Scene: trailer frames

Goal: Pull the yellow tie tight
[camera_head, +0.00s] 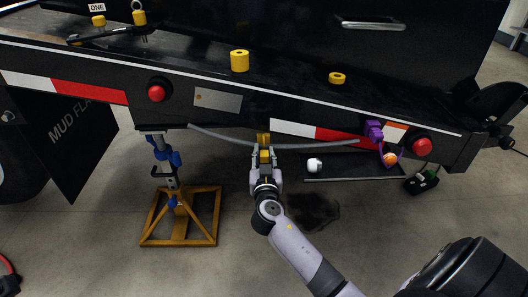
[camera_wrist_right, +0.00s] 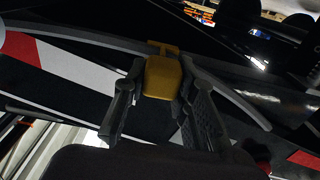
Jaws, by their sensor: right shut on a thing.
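The yellow tie (camera_head: 264,139) is at the trailer's lower rear edge, where a grey hose (camera_head: 310,145) runs along the frame. My right gripper (camera_head: 265,157) is at the tie from below and is shut on its yellow block. In the right wrist view the yellow tie (camera_wrist_right: 163,77) sits between the two dark fingers of my right gripper (camera_wrist_right: 160,85), with the grey hose (camera_wrist_right: 225,88) passing behind it. Whether the tie's loop is snug around the hose cannot be told. My left gripper is not in view.
A yellow stand (camera_head: 180,217) with a blue jack (camera_head: 165,160) stands on the floor at left. A black shelf (camera_head: 345,167) holds a white item (camera_head: 314,165) and an orange item (camera_head: 390,159). A purple clamp (camera_head: 374,131) is on the frame. Yellow rolls (camera_head: 239,61) lie on the deck.

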